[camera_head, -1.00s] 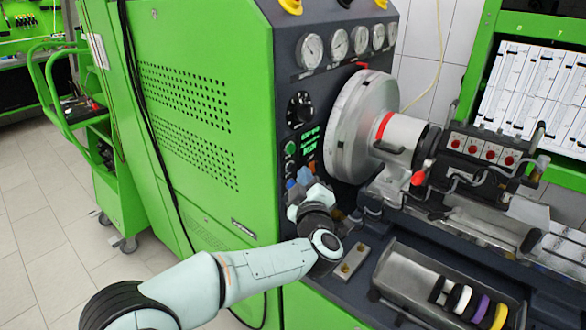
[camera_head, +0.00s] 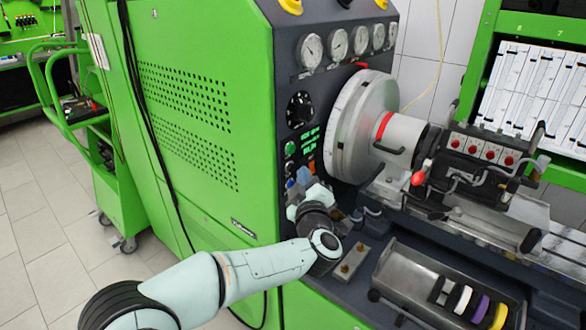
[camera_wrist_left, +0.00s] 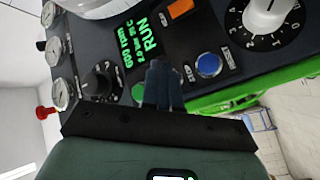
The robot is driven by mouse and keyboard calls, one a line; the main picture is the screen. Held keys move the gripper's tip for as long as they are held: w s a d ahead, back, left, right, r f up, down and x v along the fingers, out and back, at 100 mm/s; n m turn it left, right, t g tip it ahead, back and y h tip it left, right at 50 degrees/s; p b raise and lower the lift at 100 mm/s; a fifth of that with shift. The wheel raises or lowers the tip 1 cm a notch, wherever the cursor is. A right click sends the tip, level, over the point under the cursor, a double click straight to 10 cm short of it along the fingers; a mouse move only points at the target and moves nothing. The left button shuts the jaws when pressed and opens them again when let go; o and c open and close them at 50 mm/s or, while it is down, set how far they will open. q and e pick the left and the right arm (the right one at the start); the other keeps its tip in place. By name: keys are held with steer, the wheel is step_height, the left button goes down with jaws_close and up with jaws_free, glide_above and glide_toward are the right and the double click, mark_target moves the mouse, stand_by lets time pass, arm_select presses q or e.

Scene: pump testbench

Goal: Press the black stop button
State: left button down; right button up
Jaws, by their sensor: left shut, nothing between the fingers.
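The black stop button (camera_head: 290,167) shows as a small dark spot between the green and blue buttons on the control panel in the head view. In the left wrist view my fingers cover the space between those buttons, so it is hidden there. My left gripper (camera_head: 303,177) is shut and empty, with its tips close to the panel. It also shows in the left wrist view (camera_wrist_left: 163,78), pointing at the panel between the green button (camera_wrist_left: 138,92) and the blue button (camera_wrist_left: 209,64). I cannot tell whether the tips touch the button. My right gripper is not in view.
The green-lit display (camera_wrist_left: 138,40) reads RUN, beside an orange switch (camera_wrist_left: 180,8). A black knob (camera_wrist_left: 103,80) and a white dial (camera_wrist_left: 270,18) flank the buttons. The large chuck disc (camera_head: 356,128) stands right of my gripper; a metal tray (camera_head: 408,278) lies below right.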

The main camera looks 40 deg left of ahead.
arm_select(q)
steer(key=shift+a, duration=0.9)
stand_by(0.8)
steer(key=shift+d, duration=0.95)
steer(key=d, duration=0.5)
steer(key=shift+s, duration=0.25)
stand_by(0.5)
